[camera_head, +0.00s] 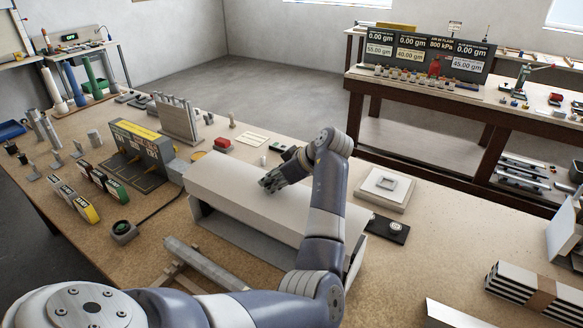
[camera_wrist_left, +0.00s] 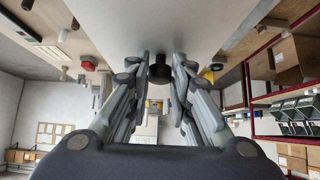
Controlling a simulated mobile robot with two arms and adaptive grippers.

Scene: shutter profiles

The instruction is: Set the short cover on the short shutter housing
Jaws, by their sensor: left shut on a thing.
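The short cover (camera_head: 240,196) is a long pale box-like piece lying across the middle of the table in the head view. The short shutter housing (camera_head: 355,262) shows below it as grey end and side parts; the cover hides most of it. I cannot tell whether the cover rests fully on it. My left gripper (camera_head: 271,184) is over the cover's top, shut on it. In the left wrist view the gripper (camera_wrist_left: 162,62) has its fingers either side of a black knob (camera_wrist_left: 159,74) against the cover's pale surface (camera_wrist_left: 160,22). My right gripper is out of view.
A grey profile on wooden supports (camera_head: 205,262) lies in front. A label box (camera_head: 140,150) stands left, and a plate with a square frame (camera_head: 384,185) and a black device (camera_head: 388,228) lie right. Strapped profiles (camera_head: 535,292) are at far right. The right table stretch is mostly clear.

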